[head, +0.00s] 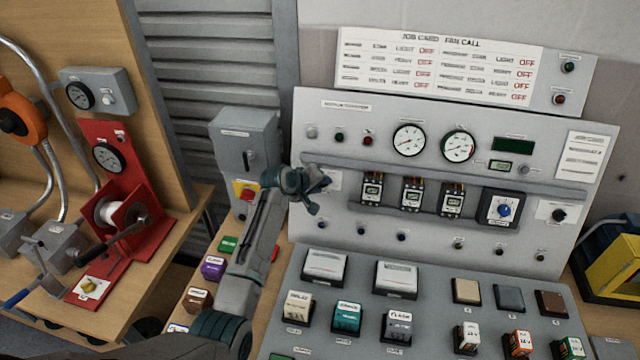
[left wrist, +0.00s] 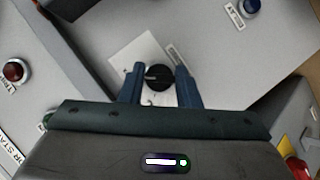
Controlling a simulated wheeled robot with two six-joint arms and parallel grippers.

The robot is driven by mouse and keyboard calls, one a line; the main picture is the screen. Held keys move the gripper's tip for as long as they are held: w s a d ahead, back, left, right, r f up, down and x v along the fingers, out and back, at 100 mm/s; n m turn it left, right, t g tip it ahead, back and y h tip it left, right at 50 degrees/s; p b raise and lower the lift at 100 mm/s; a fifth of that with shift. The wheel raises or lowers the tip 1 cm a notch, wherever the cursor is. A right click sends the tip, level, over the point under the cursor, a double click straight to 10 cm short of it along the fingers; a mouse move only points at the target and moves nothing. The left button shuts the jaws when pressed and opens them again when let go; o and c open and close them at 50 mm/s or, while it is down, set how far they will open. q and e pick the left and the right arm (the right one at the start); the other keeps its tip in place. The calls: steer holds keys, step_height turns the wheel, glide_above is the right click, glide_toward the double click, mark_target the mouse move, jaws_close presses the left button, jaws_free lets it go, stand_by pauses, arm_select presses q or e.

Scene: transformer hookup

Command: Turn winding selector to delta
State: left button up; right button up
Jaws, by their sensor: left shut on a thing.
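A black rotary knob (left wrist: 158,77) with a light pointer line sits on a white plate (left wrist: 128,60) in the left wrist view. Its label is too blurred to read, so I cannot confirm its name or position. My left gripper (left wrist: 161,84) has one finger on each side of the knob and is shut on it. In the head view my left gripper (head: 321,184) is at the left end of the upright panel (head: 420,105), and it hides the knob there. My right gripper is not in view.
The panel also carries a blue knob (head: 504,210), another black knob (head: 558,215) and two dials. A grey switch box (head: 238,135) with a red-and-yellow switch stands close to my left forearm. A sloping desk of buttons (head: 420,320) lies in front.

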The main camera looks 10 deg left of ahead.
arm_select(q)
steer(key=shift+f, duration=0.15)
steer(key=o, duration=1)
steer(key=shift+c, duration=0.2)
steer(key=b+v, duration=0.3)
steer(key=v, duration=0.8)
